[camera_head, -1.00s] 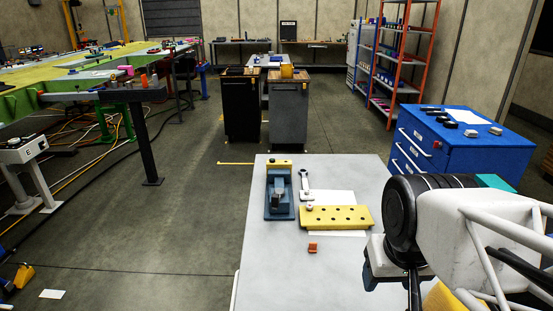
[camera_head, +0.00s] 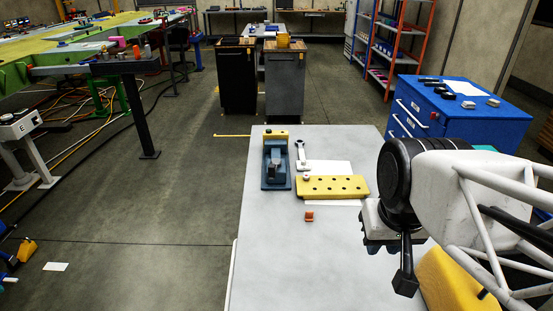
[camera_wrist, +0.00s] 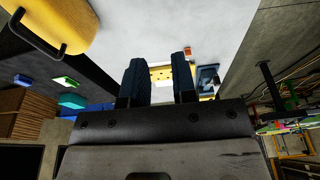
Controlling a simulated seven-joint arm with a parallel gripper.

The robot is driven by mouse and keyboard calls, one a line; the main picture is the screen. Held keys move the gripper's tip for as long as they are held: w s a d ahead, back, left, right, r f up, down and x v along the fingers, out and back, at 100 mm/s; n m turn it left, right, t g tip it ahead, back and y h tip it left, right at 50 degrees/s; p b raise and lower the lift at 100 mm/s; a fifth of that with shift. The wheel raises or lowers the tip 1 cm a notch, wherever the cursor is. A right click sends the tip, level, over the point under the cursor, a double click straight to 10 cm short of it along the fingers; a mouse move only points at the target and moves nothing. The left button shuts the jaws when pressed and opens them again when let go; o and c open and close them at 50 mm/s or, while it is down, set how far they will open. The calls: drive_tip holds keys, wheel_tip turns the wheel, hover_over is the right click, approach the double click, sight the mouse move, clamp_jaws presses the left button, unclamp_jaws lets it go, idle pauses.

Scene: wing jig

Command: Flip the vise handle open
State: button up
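A blue vise (camera_head: 276,165) stands at the far left of the grey table, with a yellow piece behind it. A grey part sits upright in its middle; the picture is too small to tell the handle's shape or position. The vise also shows beyond my fingers, to their right, in the wrist view (camera_wrist: 208,78). My gripper (camera_wrist: 158,78) has its two dark blue fingers apart with nothing between them. In the head view it is over the right side of the table, apart from and nearer than the vise, with its fingers partly hidden.
A small orange piece (camera_head: 309,216) lies nearer. A yellow case (camera_head: 452,283) is at front right. The table's near left is clear.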

drive_tip(key=shift+w+a, duration=0.15)
drive_tip(key=shift+w, duration=0.25)
clamp_jaws()
drive_tip(key=w+a+f+m+g+y, duration=0.2)
drive_tip(key=w+m+y, duration=0.1)
drive_tip(key=w, duration=0.5)
drive_tip(key=w+a+f+m+g+y, duration=0.1)
drive_tip(key=w+a+f+m+y, duration=0.2)
drive_tip(key=w, duration=0.5)
drive_tip(key=w+a+f+m+g+y, duration=0.15)
drive_tip(key=w+m+y, duration=0.25)
drive_tip(key=w, duration=0.4)
drive_tip(key=w+d+f+m+t+y, duration=0.1)
drive_tip(key=w+f+m+y, duration=0.1)
drive_tip(key=w+f, duration=0.3)
drive_tip(key=w+d+f+m+t+y, duration=0.2)
drive_tip(key=w+f+m+y, duration=0.1)
drive_tip(key=w, duration=0.6)
drive_tip(key=w+d+f+m+t+y, duration=0.2)
drive_tip(key=w+f+m, duration=0.2)
drive_tip(key=w+f, duration=0.3)
drive_tip(key=shift+w+d+f+m+y, duration=0.2)
drive_tip(key=shift+w+m+y, duration=0.15)
drive_tip(key=shift+w, duration=0.25)
